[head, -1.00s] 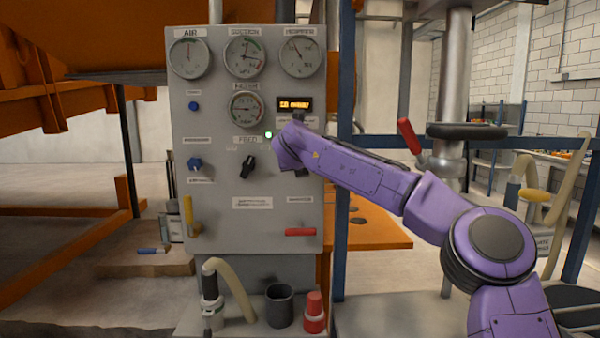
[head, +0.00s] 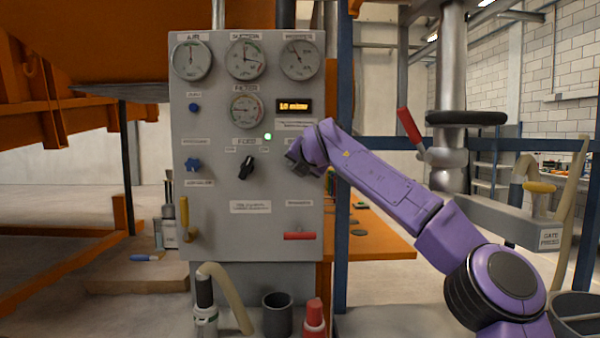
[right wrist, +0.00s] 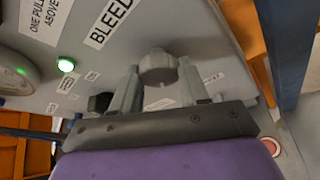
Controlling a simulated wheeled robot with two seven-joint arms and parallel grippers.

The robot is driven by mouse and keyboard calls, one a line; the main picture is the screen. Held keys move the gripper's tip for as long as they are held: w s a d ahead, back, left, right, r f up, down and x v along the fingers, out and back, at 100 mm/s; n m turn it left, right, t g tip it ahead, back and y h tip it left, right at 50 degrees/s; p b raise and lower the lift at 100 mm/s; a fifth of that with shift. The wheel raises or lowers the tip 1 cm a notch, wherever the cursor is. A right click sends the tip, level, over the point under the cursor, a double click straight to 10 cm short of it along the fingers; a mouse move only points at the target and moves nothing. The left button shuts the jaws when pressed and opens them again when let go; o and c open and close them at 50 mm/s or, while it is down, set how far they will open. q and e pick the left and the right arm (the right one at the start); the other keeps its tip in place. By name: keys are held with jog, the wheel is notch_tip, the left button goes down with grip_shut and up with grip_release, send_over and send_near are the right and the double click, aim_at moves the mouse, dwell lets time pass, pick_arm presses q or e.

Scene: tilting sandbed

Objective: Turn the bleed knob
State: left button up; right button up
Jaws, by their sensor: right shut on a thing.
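The grey panel (head: 222,222) stands in front of me in the head view. The bleed knob (right wrist: 158,68), a grey lobed knob, shows in the right wrist view near the label reading BLEED (right wrist: 108,22). My right gripper (right wrist: 162,85) is shut on the knob, with one finger on each side of it. In the head view my right gripper (head: 298,158) is against the panel's right half, below the lit display (head: 294,106), and hides the knob. My left gripper is not in view.
A black feed switch (head: 246,167) is left of the gripper, with a lit green lamp (head: 267,136) above it. A red handle (head: 299,236) is below. A blue post (head: 344,200) stands just right of the panel, behind my arm.

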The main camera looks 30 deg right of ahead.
jog(key=shift+f, duration=0.1)
dwell(0.6)
jog(key=o, duration=1)
jog(key=b+v, duration=0.3)
jog(key=v, duration=0.7)
jog(key=shift+s+b, duration=0.25)
jog(key=shift+b, duration=0.05)
